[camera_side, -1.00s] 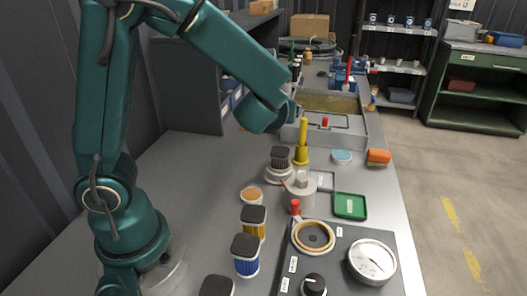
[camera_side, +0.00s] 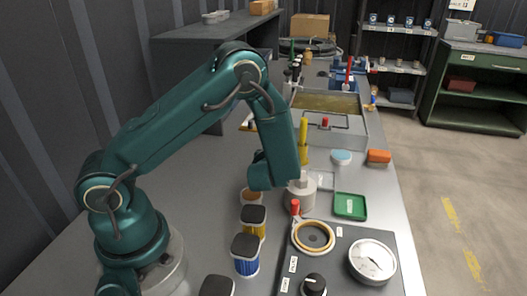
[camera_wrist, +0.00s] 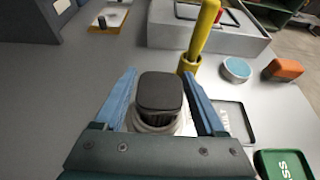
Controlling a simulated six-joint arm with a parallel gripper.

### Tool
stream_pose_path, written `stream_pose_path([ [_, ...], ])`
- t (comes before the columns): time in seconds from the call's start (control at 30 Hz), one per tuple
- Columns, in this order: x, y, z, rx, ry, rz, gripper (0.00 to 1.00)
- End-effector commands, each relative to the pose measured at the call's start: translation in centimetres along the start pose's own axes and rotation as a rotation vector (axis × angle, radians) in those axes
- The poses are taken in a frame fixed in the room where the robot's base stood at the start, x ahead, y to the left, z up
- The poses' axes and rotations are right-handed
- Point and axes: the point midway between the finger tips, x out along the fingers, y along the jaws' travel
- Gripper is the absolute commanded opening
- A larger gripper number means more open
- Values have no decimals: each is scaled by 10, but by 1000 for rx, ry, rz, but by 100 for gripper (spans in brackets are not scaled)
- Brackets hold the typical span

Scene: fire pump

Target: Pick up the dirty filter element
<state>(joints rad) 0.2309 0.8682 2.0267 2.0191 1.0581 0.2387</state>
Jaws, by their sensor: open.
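The dirty filter element (camera_wrist: 160,92) shows in the wrist view as a dark block-like cap with rounded corners. It stands upright in a pale round housing (camera_wrist: 141,122), only part of which shows. My gripper (camera_wrist: 160,75) is open, with one blue finger on each side of the cap and a small gap on both sides. Its fingers are not shut on it.
A yellow upright handle (camera_wrist: 203,35) stands just beyond the element. A blue round dish (camera_wrist: 236,68), an orange block (camera_wrist: 283,69) and a green tray (camera_side: 350,206) lie to the right. Filters with blue (camera_side: 245,262) and yellow (camera_side: 253,225) bodies stand nearer the side camera.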

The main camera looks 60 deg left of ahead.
Motion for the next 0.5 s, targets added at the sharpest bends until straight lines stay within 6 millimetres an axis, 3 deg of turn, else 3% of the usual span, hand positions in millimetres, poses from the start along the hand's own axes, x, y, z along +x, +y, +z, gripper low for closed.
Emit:
stream_pose_path([
  [0.13, 12, 0, 0, 0, -1, 1, 72],
  [0.4, 14, 0, 0, 2, 0, -1, 72],
  [0.43, 14, 0, 0, 2, 0, -1, 69],
  [0.5, 14, 0, 0, 2, 0, -1, 42],
])
